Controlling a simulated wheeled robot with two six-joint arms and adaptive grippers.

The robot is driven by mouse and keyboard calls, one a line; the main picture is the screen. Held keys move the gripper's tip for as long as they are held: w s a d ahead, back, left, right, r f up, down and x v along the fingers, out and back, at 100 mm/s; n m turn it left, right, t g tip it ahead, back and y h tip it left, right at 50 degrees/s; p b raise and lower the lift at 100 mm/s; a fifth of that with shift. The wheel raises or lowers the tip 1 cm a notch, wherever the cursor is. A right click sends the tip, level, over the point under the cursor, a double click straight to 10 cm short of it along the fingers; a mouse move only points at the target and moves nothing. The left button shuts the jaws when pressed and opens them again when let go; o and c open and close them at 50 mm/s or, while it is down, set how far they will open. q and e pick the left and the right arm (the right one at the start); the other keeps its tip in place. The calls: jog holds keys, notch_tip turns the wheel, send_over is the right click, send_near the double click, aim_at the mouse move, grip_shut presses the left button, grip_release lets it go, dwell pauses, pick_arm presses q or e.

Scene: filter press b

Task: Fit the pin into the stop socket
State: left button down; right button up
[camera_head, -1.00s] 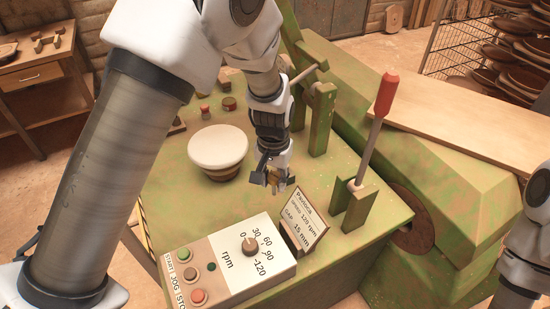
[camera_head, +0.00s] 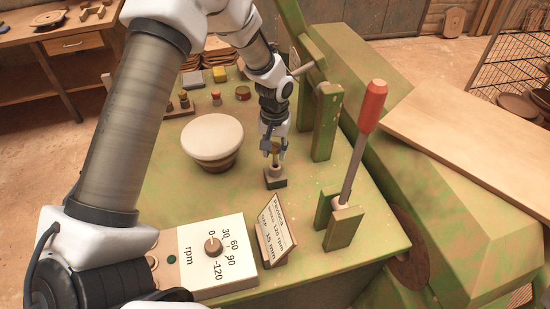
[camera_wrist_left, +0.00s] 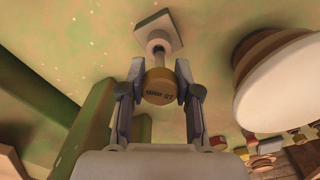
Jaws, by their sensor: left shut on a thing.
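My left gripper (camera_head: 273,146) is shut on the pin (camera_head: 275,157), directly above the stop socket (camera_head: 275,182). In the left wrist view, the fingers (camera_wrist_left: 160,90) grip the sides of the pin's brass head (camera_wrist_left: 158,88), marked 25 mm. My right gripper is not in view.
A white-topped round stack (camera_head: 212,140) stands left of the socket. A control box (camera_head: 215,250) and a sign card (camera_head: 274,232) are in front. A red-handled lever (camera_head: 362,140) stands at the right, and a green bracket (camera_head: 325,125) rises behind.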

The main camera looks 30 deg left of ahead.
aim_at(274, 157)
pick_arm(q)
notch_tip(274, 157, down, 3)
jog(key=shift+f, duration=0.1)
jog(key=shift+w+f, duration=0.25)
jog(key=shift+s, duration=0.2)
jog(key=c, duration=1.2)
grip_release()
jog(key=shift+f, duration=0.1)
jog(key=o, duration=0.4)
jog(key=shift+w, duration=0.1)
